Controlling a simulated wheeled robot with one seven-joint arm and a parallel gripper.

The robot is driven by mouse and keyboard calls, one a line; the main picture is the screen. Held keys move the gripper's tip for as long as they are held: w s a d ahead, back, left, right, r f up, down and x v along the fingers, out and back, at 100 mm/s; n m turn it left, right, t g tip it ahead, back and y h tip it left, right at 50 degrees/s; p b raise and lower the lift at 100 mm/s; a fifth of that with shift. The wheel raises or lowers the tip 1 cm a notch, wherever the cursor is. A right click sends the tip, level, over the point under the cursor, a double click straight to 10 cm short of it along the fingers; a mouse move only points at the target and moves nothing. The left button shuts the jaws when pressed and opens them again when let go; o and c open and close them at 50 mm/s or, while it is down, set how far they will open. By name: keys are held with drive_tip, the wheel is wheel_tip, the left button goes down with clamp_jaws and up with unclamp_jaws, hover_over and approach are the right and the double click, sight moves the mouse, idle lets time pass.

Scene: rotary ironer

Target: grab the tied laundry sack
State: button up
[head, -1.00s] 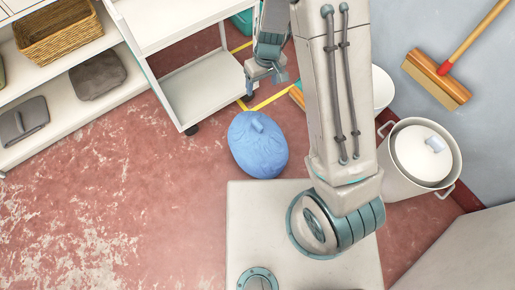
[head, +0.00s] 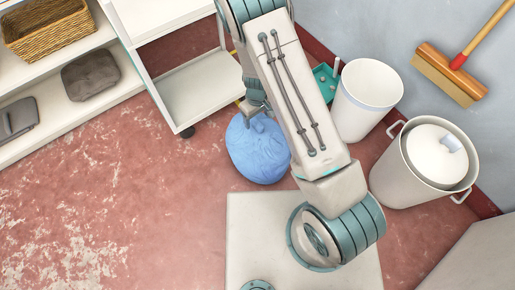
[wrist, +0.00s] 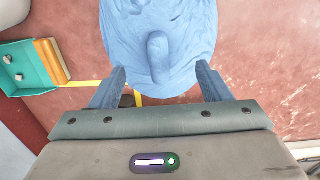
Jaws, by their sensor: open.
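The tied laundry sack (head: 257,150) is a rounded blue bundle on the red floor, just beyond my pale base in the head view. In the wrist view the sack (wrist: 160,25) fills the top middle, with its stubby tied knot (wrist: 158,55) pointing toward my gripper. My gripper (wrist: 160,85) is open, with one finger on each side of the knot's line and the sack's near edge between or just past the fingertips. In the head view my gripper (head: 254,104) is over the sack's far edge, partly hidden by my arm. I cannot tell whether the fingers touch the sack.
A white cart (head: 205,90) stands close behind the sack on the left. A white bin (head: 366,98) and a lidded pot (head: 425,160) stand at the right. The floor at left is clear.

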sight(258, 121)
wheel_tip(258, 121, down, 5)
drive_tip(key=b, duration=0.2)
drive_tip(key=shift+f+b, duration=0.15)
drive_tip(key=shift+b, duration=0.2)
drive_tip(key=shift+d, duration=0.1)
clamp_jaws()
idle(1.0)
